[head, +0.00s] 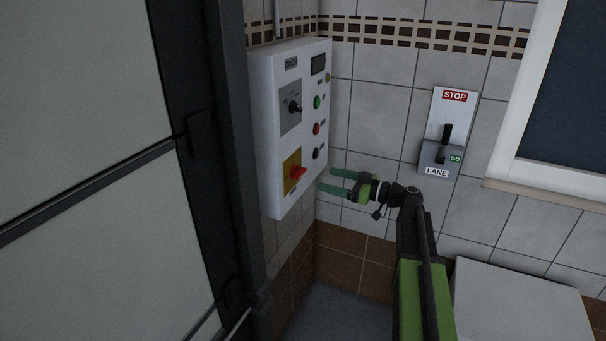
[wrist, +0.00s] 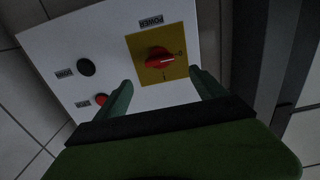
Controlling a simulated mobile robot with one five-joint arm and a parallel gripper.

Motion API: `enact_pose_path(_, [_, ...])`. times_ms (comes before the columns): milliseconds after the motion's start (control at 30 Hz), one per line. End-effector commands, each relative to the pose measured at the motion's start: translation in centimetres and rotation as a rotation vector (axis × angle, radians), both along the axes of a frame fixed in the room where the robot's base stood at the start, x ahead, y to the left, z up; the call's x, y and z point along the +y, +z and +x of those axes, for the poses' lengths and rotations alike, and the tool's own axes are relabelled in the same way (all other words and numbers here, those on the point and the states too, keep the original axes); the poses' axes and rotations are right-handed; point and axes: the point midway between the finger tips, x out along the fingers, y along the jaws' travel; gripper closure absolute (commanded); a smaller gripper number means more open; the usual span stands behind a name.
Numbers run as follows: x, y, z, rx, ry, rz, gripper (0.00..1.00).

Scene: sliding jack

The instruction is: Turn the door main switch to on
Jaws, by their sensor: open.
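The main switch is a red rotary knob (head: 297,173) on a yellow plate (head: 290,160), low on a white control box (head: 262,120). In the wrist view the red knob (wrist: 158,60) sits on its yellow plate (wrist: 175,72) under a label that seems to read POWER. Its handle lies roughly crosswise, its right end near the 0 mark; the I mark is below. My gripper (head: 328,179) is open and empty, its green fingers pointing at the box from the right. In the wrist view the gripper (wrist: 161,80) has one finger on each side of the knob, apart from it.
The box also carries a black selector (head: 294,107), a green button (head: 317,102), a red button (head: 317,128) and a black button (head: 316,153). A STOP/GO lane lever (head: 447,135) is on the tiled wall. A large door (head: 100,150) stands at left.

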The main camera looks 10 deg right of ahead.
Motion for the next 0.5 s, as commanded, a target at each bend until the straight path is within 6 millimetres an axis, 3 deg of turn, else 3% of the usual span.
enact_pose_path(300, [6.1,0.0,4.5,0.001,0.004,0.0,0.19])
enact_pose_path(500, [7.9,0.0,5.7,0.001,0.002,0.0,0.19])
